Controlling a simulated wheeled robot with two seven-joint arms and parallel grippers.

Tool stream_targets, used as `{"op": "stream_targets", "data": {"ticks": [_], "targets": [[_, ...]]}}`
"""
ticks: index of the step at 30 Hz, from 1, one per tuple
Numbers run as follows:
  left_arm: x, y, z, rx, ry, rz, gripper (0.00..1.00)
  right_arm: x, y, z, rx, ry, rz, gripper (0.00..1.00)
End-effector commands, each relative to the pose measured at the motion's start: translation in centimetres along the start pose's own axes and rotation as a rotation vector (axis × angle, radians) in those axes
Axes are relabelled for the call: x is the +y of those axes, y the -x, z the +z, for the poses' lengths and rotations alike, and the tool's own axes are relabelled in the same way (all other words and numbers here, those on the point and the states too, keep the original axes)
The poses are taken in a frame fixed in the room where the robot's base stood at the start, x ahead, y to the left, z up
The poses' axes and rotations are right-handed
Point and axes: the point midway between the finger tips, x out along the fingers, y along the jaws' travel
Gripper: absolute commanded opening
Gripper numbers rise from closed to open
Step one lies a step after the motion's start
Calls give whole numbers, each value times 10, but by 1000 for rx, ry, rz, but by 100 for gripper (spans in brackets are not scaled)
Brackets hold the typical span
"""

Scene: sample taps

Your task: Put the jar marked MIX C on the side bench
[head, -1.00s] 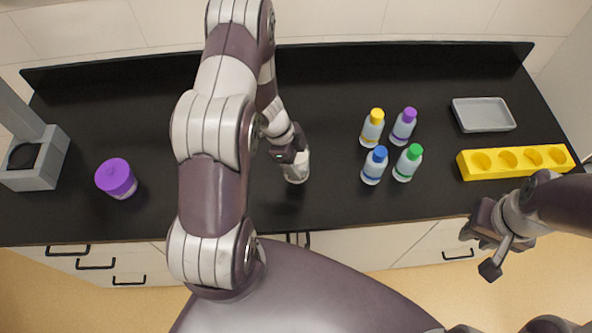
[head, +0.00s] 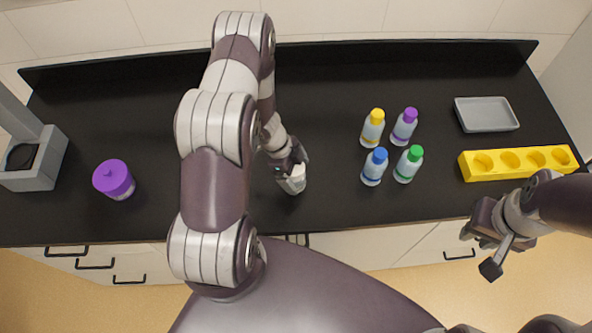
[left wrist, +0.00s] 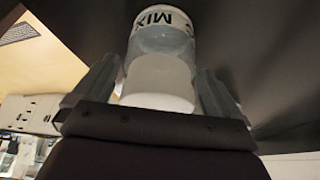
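The MIX C jar (head: 292,183) has a white lid and a pale body. In the left wrist view, the jar (left wrist: 160,62) shows part of its label, reading "MIX"; the rest of the lettering is out of sight. My left gripper (head: 290,166) has its fingers on both sides of the jar and is shut on it. In the head view the jar looks tilted, over the front middle of the black bench. No separate side bench is recognisable.
Several bottles with yellow, purple, blue (head: 374,167) and green caps stand right of the jar. A yellow rack (head: 480,174) and grey tray (head: 486,114) are at the right. A purple-lidded jar (head: 114,180) and grey device (head: 38,165) are at the left. The bench (head: 325,95) is clear between.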

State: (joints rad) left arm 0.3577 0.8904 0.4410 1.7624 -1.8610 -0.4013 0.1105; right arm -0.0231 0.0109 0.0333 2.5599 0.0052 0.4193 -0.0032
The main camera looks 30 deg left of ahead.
Motion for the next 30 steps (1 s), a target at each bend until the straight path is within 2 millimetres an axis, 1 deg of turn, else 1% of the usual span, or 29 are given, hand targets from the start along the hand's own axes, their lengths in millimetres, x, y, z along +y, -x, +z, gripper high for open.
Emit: {"op": "stream_targets", "data": {"ticks": [2, 5, 8, 12, 15, 18, 20, 22, 23, 25, 26, 27, 29, 30], "targets": [[0, 1, 0, 0, 0, 0, 98, 0, 0, 0, 0, 0, 0, 31], [-1, 8, -1, 0, -1, -2, 98, 0, 1, 0, 0, 0, 0, 31], [-1, 30, -1, -1, -1, -5, 98, 0, 1, 0, 0, 0, 0, 31], [-2, 70, -1, 0, 0, -5, 98, 0, 4, 0, 0, 0, 0, 31], [-1, 95, -1, 0, -1, -5, 98, 0, 6, -1, 0, 0, 0, 31], [-1, 112, -1, -1, -1, -4, 98, 0, 7, -1, 0, 0, 0, 31], [0, 118, -1, 0, 1, -2, 98, 0, 8, -1, 0, 0, 0, 31], [-6, 125, -5, -8, 15, -29, 98, 0, 8, -1, 0, 0, 0, 31], [-12, 129, -8, -17, 34, -59, 98, 0, 8, -1, 0, 0, 0, 31], [-32, 144, -22, -51, 116, -174, 98, 0, 8, -1, 0, 0, 0, 31], [-42, 153, -29, -72, 171, -239, 98, 0, 8, -1, 0, 0, 0, 31], [-52, 168, -38, -106, 259, -328, 98, 0, 8, -1, 0, 0, 0, 31], [-56, 192, -50, -160, 423, -447, 98, 0, 8, -1, 0, 0, 0, 31], [-49, 206, -56, -194, 543, -501, 98, 0, 8, -1, 0, 0, 0, 31]]}}
